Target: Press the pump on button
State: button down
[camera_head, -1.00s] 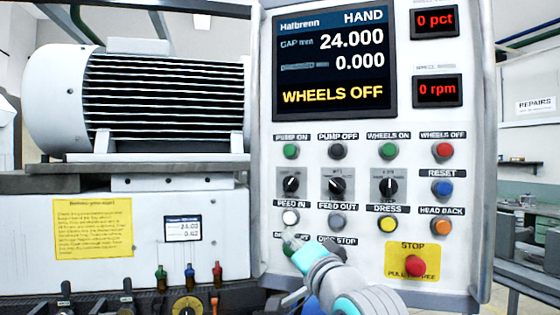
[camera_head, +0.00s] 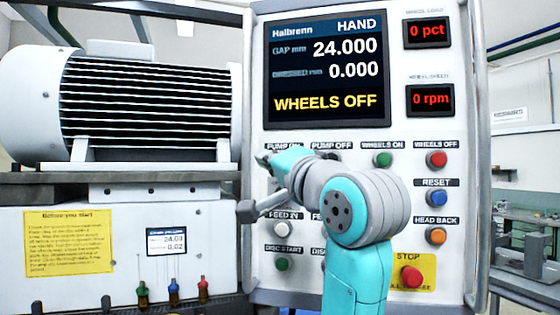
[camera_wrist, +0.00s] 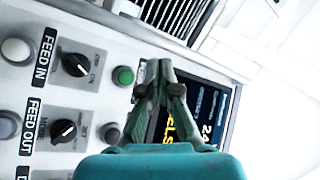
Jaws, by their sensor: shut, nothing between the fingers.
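The green pump on button (camera_wrist: 122,76) shows in the wrist view, just left of my fingers. In the head view it is hidden behind my gripper, and its "PUMP ON" label (camera_head: 283,147) is partly covered. My gripper (camera_head: 264,158) is shut and empty in front of the panel's upper left button. In the wrist view the closed fingertips (camera_wrist: 158,68) lie over the panel between the green button and the screen. I cannot tell whether they touch the panel.
The panel screen (camera_head: 327,70) reads "WHEELS OFF". The dark pump off button (camera_wrist: 110,132) is close by. Selector knobs (camera_wrist: 76,65) stick out beside these buttons. A red stop button (camera_head: 411,277) sits at the lower right. A ribbed motor (camera_head: 150,100) stands left of the panel.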

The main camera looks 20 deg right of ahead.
jog(key=w+d, duration=0.5)
jog(key=w, duration=0.2)
jog(key=shift+w, duration=0.25)
dwell(0.3)
jog(key=shift+w, duration=0.1)
dwell(1.3)
jog(key=shift+w+d, duration=0.15)
jog(key=shift+w, duration=0.05)
jog(key=shift+w+d, duration=0.3)
jog(key=shift+w, duration=0.15)
dwell(1.2)
jog(key=shift+s+a, duration=0.5)
jog(key=shift+s, duration=0.3)
jog(key=shift+s+a, duration=0.45)
jog(key=shift+s, duration=0.25)
jog(key=shift+s+a, duration=0.45)
jog(key=shift+s, duration=0.25)
jog(key=shift+s+a, duration=0.45)
jog(key=shift+s, duration=0.25)
